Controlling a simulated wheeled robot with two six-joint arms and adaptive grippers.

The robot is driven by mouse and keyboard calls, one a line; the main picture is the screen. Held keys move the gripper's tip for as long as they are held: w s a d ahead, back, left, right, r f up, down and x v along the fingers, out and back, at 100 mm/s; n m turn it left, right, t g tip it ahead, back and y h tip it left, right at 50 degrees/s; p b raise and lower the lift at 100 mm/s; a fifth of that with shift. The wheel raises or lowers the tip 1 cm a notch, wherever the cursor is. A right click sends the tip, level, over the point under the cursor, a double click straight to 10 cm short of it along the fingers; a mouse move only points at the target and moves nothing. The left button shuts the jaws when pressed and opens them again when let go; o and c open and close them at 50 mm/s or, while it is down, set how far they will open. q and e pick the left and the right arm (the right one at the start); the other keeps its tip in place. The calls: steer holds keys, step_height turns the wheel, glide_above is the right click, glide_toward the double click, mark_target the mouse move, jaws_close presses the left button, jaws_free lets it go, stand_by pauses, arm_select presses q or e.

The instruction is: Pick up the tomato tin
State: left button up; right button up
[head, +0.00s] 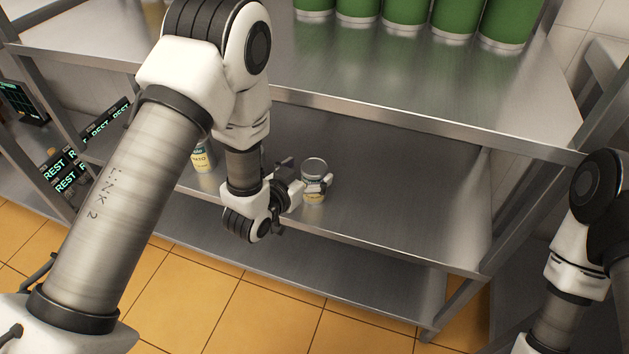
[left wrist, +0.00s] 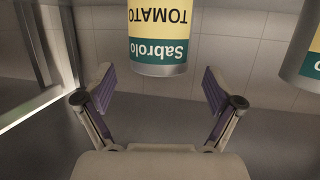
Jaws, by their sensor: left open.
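The tomato tin (head: 314,167) stands upright on the middle steel shelf in the head view. In the left wrist view the tin (left wrist: 158,35) appears upside down, its label reading "Sabrolo TOMATO" in green and yellow. My left gripper (head: 304,175) is open beside the tin, and one finger covers part of its label in the head view. In the left wrist view the two purple-padded fingers (left wrist: 158,88) are spread wide, with the tin centred ahead between them and a gap on each side. My right gripper is out of view.
Another yellow-labelled tin (head: 203,158) stands left on the shelf, partly hidden by my left arm. A similar tin (left wrist: 304,55) shows at the wrist view's right edge. The upper shelf (head: 420,85) with several green tins overhangs behind. The middle shelf (head: 400,195) is clear to the right.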

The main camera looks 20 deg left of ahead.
mark_target(312, 169)
arm_select(q)
steer(key=x, duration=0.3)
steer(key=shift+f, duration=0.1)
steer(key=c, duration=1.7)
steer(key=shift+o, duration=0.2)
steer(key=shift+r, duration=0.55)
step_height(312, 169, up, 3)
steer(key=shift+s+f+p, duration=0.1)
steer(key=shift+s+p, duration=0.1)
steer(key=shift+p, duration=0.45)
steer(key=s+r+p, duration=0.1)
steer(key=s+p, duration=0.6)
steer(key=s, duration=0.8)
steer(key=shift+s+a+p, duration=0.25)
steer(key=shift+s+p, duration=0.05)
